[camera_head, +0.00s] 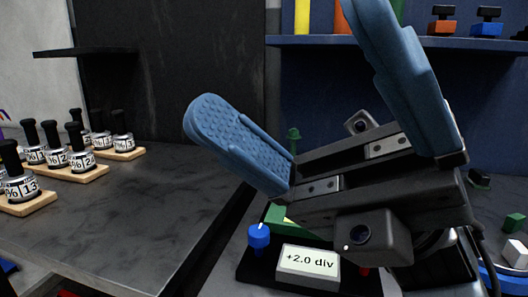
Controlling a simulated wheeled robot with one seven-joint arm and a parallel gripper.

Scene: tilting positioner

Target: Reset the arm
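My gripper (283,62) is in the head view, large and close at the right of the middle. Its two blue padded fingers are spread wide apart and point up and to the left. Nothing shows between them. Behind and below it stands a device with a dark base, a white plate (308,262) reading "+2.0 div" and a blue knob (259,236). A green part shows beside the plate. My gripper hides much of this device, including most of a red part at its right.
Several black-handled numbered pieces (56,157) stand on wooden bases on the dark counter (130,205) at left. A blue shelf (310,41) behind holds coloured items. A green block (514,222) and a white block (516,253) lie at right. The counter's middle is clear.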

